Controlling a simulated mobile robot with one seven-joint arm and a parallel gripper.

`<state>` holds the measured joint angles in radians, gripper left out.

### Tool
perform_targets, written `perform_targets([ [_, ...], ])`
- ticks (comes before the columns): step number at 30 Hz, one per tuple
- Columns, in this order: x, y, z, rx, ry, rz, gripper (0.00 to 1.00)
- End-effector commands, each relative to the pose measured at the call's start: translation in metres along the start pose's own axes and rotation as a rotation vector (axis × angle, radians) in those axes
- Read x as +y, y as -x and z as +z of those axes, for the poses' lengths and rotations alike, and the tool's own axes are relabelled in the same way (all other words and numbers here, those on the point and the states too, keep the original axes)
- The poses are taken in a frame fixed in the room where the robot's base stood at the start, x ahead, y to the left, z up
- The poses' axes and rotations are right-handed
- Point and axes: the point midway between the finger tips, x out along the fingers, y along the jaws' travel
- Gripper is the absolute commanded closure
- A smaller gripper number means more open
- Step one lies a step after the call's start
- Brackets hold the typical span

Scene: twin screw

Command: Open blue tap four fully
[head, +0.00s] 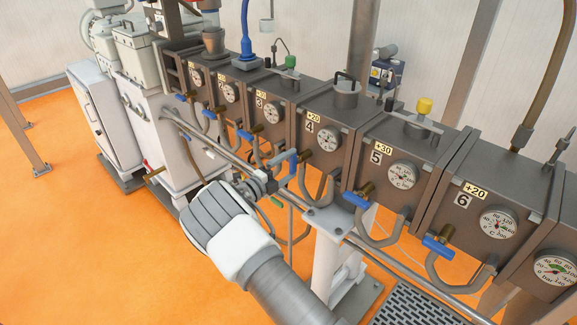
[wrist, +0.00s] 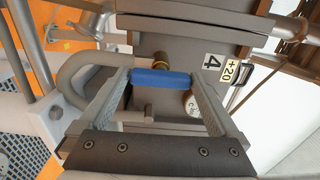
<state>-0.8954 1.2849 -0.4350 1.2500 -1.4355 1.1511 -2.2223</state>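The blue handle of tap four (wrist: 161,77) lies across the middle of the wrist view, in front of a brass valve body (wrist: 160,58) on the box labelled 4 (wrist: 211,62). My gripper (wrist: 162,97) is open, with one finger on each side of the handle. The handle's ends come close to both fingers; I cannot tell whether they touch. In the head view my gripper (head: 272,178) is at box 4 (head: 325,131), and the blue handle (head: 284,157) shows just beyond it. The fingers partly hide the handle and pipe there.
Blue taps five (head: 355,200) and six (head: 438,246) sit to the right, and tap three (head: 245,135) to the left. Curved grey pipes (head: 374,240) hang below the boxes. A long horizontal rail (head: 410,280) runs in front of them.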

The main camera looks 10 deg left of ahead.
Motion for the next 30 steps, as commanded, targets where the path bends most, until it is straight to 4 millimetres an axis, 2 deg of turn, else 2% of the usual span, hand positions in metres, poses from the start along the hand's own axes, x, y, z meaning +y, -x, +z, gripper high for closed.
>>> perform_targets([
  [7,0.0,0.0,0.0,-0.001,-0.002,0.0,0.0],
  [11,-0.001,0.008,0.001,-0.002,-0.003,0.0,0.0],
  [14,-0.001,0.024,0.001,-0.003,-0.003,-0.001,0.0],
  [24,0.001,0.107,0.002,-0.005,-0.002,0.001,0.0],
  [30,0.001,0.148,0.001,-0.004,-0.001,0.0,0.0],
])
